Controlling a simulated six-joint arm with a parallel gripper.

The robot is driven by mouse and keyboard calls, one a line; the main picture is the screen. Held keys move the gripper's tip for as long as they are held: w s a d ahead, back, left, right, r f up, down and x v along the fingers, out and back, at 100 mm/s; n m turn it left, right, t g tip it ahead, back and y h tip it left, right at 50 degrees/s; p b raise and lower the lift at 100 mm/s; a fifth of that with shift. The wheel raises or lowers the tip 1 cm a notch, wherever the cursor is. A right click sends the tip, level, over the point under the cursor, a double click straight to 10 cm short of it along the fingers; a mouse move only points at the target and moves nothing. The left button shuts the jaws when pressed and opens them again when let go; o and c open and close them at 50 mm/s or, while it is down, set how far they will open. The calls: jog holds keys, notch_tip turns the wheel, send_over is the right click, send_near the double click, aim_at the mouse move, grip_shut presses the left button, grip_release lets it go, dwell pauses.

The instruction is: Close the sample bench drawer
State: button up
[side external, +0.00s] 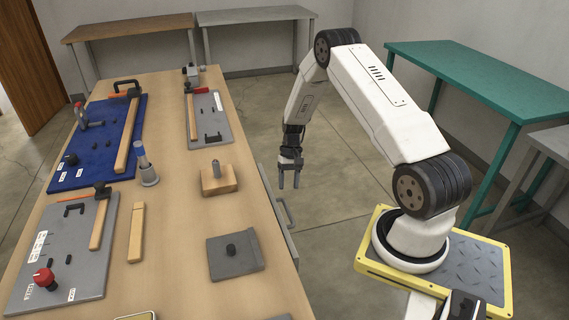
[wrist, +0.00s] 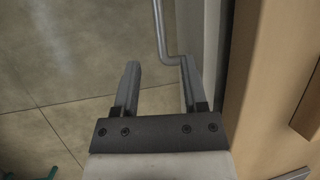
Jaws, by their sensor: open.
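The sample bench (side external: 180,246) has a wooden top. Its grey drawer (side external: 268,190) shows along the right edge, its front seeming to stand out slightly; how far is hard to tell. A grey bar handle (side external: 285,213) is on the drawer's outer face. My gripper (side external: 288,187) is open and empty, pointing down beside the bench, near the far end of the handle. In the wrist view the handle (wrist: 160,30) ends close to the right fingertip of my gripper (wrist: 160,70). I cannot tell if they touch. The drawer front (wrist: 192,25) is partly hidden there.
A wooden block with a peg (side external: 218,178) and a grey plate with a black knob (side external: 235,254) stand near the bench's right edge. Boards with tools (side external: 98,155) lie at the left. The floor (side external: 335,170) beside the bench is clear. A green table (side external: 480,75) stands behind my arm.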

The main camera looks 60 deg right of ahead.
jog(key=shift+w+d+r, duration=0.1)
jog(key=shift+d+r, duration=0.2)
jog(key=shift+r, duration=0.25)
jog(key=c, duration=0.5)
jog(key=shift+m, duration=0.3)
grip_shut()
jog(key=s+d+m+t+y, duration=0.1)
jog(key=d+m+t, duration=0.3)
jog(key=m, duration=0.5)
jog(key=s+d+f+m+t, duration=0.1)
jog(key=d+m+t, duration=0.3)
jog(key=m, duration=0.4)
jog(key=shift+s+f+m+y, duration=0.2)
jog(key=shift+s+m+y, duration=0.2)
jog(key=shift+s, duration=0.3)
